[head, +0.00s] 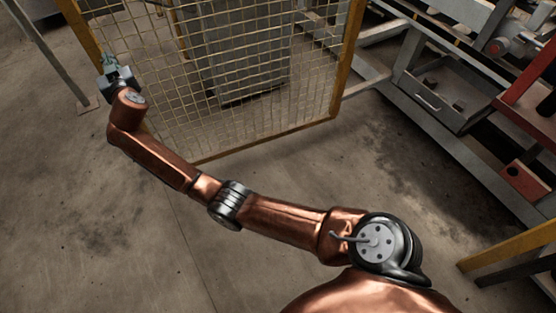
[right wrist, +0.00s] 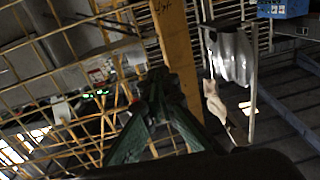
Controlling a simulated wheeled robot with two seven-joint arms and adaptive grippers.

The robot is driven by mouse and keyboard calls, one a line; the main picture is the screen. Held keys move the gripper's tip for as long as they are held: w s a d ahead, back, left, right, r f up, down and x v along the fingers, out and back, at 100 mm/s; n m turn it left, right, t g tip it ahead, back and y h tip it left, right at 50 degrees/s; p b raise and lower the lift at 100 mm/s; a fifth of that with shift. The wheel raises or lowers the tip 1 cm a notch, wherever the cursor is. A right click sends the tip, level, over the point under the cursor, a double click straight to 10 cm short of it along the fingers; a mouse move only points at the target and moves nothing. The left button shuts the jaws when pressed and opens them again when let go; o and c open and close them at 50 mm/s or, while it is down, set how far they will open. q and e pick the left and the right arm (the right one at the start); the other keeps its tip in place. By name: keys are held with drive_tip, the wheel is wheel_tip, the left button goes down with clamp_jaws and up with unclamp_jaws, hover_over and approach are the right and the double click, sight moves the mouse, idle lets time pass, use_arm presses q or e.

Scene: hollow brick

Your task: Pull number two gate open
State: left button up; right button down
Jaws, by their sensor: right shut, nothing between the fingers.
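The gate (head: 265,141) has a yellow frame filled with wire mesh and stands across the upper left of the head view. Its yellow upright (right wrist: 178,50) shows close up in the right wrist view, with dark marks near the top that I cannot read as a number. My right gripper (head: 108,62) is at the gate's left upright, at the end of my outstretched arm. Its dark green fingers (right wrist: 155,115) are shut and empty, in front of the upright. I cannot tell whether they touch it. My left gripper is out of view.
A grey post (head: 50,55) stands left of the gate, with a gap between them. A grey cabinet (head: 240,60) is behind the mesh. A metal bench with a drawer (head: 440,95) and red parts fill the right. The concrete floor before the gate is clear.

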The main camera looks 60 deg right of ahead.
drive_tip(key=shift+w+d, duration=0.1)
drive_tip(key=shift+d, duration=0.25)
drive_tip(key=shift+a, duration=0.15)
idle(0.3)
